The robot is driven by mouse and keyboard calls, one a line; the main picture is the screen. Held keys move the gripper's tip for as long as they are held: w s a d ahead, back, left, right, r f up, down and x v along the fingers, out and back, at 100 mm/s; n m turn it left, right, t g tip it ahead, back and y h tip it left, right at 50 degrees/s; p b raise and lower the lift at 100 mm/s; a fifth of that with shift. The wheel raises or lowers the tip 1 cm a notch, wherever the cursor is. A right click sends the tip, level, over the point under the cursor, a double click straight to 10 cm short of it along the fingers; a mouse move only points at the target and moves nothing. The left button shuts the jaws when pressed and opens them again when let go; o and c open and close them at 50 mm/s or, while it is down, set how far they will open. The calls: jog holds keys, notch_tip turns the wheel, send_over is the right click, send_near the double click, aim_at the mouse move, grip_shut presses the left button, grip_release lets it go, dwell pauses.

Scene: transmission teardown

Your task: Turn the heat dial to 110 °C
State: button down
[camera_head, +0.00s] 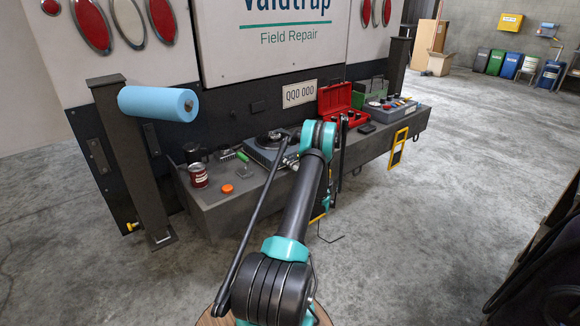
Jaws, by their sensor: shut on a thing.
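The heat dial cannot be made out in this view. A grey flat-topped unit (258,152) with a dark round piece on it stands on the grey bench ledge behind my arm. I cannot tell from here whether it carries the dial. My arm rises from the lower middle and its teal joint covers part of the ledge just right of this unit. My gripper is hidden behind the arm, so its jaws and what they touch do not show.
A red-brown can (198,175), an orange cap (227,189) and a green-handled brush (241,156) lie left on the ledge. An open red case (337,103) stands to the right. A blue roll (158,103) juts out on the left.

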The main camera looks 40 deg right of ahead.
jog(key=m, duration=1.2)
jog(key=shift+s+m, duration=0.1)
jog(key=shift+m, duration=0.3)
jog(key=m, duration=1.3)
jog(key=c, duration=1.2)
grip_release()
jog(key=s+d, duration=0.1)
jog(key=s, duration=1.1)
